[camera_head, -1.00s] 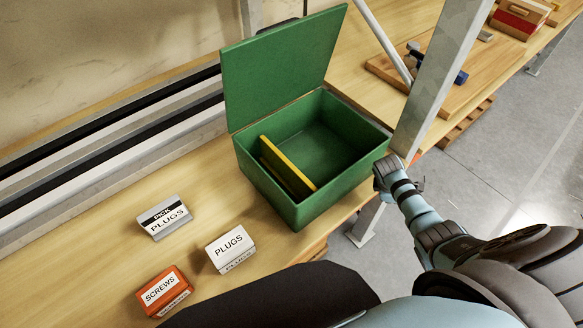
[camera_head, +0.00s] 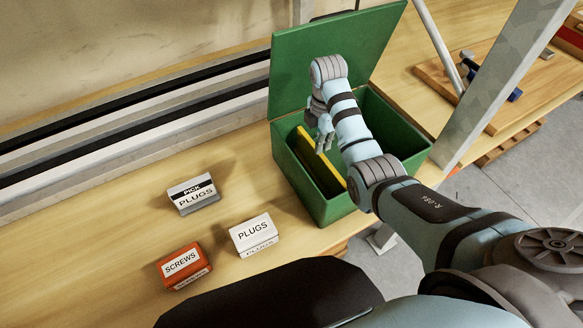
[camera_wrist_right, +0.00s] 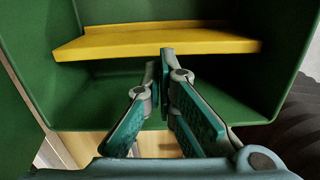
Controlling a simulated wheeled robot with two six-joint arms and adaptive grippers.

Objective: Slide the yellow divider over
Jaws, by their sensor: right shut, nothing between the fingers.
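The yellow divider (camera_head: 331,175) stands inside the green box (camera_head: 296,187), toward its left side, running from the back to the front. It also shows in the right wrist view (camera_wrist_right: 110,45) as a wide yellow panel across the upper part. My right gripper (camera_head: 324,140) is over the box, fingers pointing down, near the divider's right side. In the right wrist view its fingertips (camera_wrist_right: 160,62) are shut together and empty, close to the divider's edge. I cannot tell if they touch it. My arm hides part of the box interior. My left gripper is not in view.
The box's green lid (camera_head: 292,72) stands open at the back. A metal post (camera_head: 492,95) rises to the right.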

